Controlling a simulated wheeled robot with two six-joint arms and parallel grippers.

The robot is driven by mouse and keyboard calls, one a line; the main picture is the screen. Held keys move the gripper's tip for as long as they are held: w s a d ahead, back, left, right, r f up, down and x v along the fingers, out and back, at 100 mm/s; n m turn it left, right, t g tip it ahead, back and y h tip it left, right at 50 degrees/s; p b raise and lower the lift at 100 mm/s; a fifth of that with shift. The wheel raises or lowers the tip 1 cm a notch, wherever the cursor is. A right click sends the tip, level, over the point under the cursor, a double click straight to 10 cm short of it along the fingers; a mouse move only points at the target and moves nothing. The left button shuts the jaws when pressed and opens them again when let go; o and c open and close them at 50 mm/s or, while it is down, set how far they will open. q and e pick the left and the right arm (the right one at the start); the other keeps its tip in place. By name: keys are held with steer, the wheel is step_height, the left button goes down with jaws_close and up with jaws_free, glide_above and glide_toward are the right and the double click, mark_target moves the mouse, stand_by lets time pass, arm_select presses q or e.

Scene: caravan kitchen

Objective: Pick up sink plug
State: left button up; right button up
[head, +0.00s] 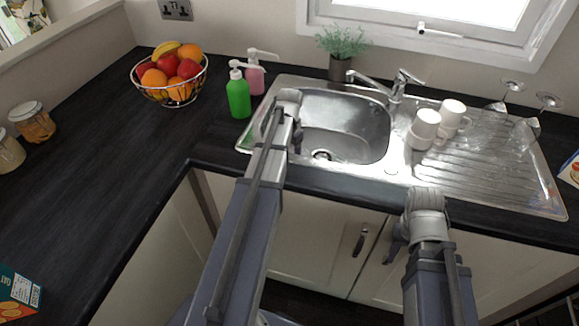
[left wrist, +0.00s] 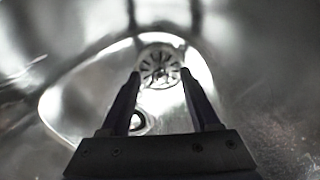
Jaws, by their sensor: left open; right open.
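The steel sink basin (head: 345,118) has a round slotted drain (head: 322,155) in its floor. The drain also shows in the left wrist view (left wrist: 160,68), beyond and between the fingertips. A small dark round thing with a bright centre (left wrist: 137,122) lies beside the left finger, partly hidden; I cannot tell if it is the sink plug. My left gripper (left wrist: 160,82) is open and empty, pointing down into the basin; in the head view its fingers (head: 298,140) are mostly hidden by the arm. My right gripper (head: 393,246) is open and empty, in front of the counter edge.
A tap (head: 395,88) stands behind the basin. White cups (head: 425,125) and glasses (head: 525,130) are on the drainer at right. A green soap bottle (head: 238,95), a pink bottle (head: 255,78) and a fruit bowl (head: 170,80) stand left. The left counter (head: 110,185) is mostly clear.

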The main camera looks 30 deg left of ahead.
arm_select(q)
jaws_close()
stand_by(0.3)
steer(key=shift+r, duration=0.15)
stand_by(0.3)
step_height(320, 180, up, 10)
steer(key=p, duration=1)
step_height(320, 180, up, 8)
steer(key=p, duration=0.8)
steer(key=shift+r+p, duration=0.15)
steer(key=shift+p, duration=0.15)
